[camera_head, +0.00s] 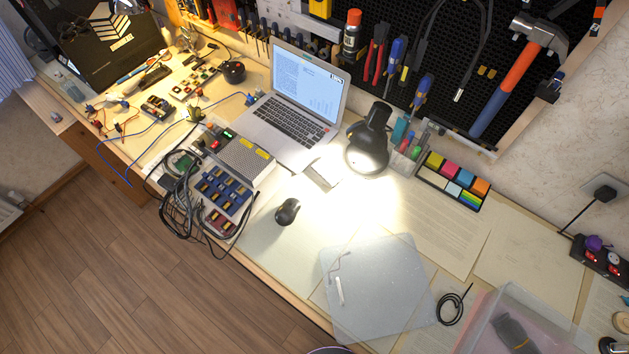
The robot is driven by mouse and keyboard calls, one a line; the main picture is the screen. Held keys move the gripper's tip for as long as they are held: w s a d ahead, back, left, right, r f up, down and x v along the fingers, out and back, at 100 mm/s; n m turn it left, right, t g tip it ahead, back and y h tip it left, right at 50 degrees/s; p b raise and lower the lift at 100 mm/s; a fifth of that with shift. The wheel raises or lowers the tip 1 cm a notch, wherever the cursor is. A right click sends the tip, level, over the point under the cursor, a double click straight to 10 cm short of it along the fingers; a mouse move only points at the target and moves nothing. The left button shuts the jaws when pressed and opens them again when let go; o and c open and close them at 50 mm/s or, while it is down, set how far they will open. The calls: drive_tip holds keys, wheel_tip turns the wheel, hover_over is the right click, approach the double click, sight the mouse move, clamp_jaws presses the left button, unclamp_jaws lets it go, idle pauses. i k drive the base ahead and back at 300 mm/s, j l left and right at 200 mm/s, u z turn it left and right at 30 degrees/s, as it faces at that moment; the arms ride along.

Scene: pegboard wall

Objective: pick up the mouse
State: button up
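The mouse (287,211) is small and black. It sits on the pale papers near the front edge of the desk, between the grey parts box and the translucent sheet. The desk around it is brightly lit, and nothing covers it. My gripper is not in view.
A laptop (294,96) and a lit black lamp (369,138) stand behind the mouse. A parts box (236,161) with coiled black cables (180,205) lies to its left. A translucent sheet (377,285) lies to its right, with a clear bin (513,325) beyond. Papers immediately around the mouse are clear.

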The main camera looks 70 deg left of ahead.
sight(285, 215)
drive_tip(key=u, duration=2.85)
drive_tip(key=i+j+z, duration=0.35)
drive_tip(key=j+z, duration=0.2)
drive_tip(key=i+j+z, duration=0.1)
drive_tip(key=j+z, duration=0.15)
drive_tip(key=j, duration=0.15)
drive_tip(key=i+j+z, duration=0.1)
drive_tip(key=j+z, duration=0.2)
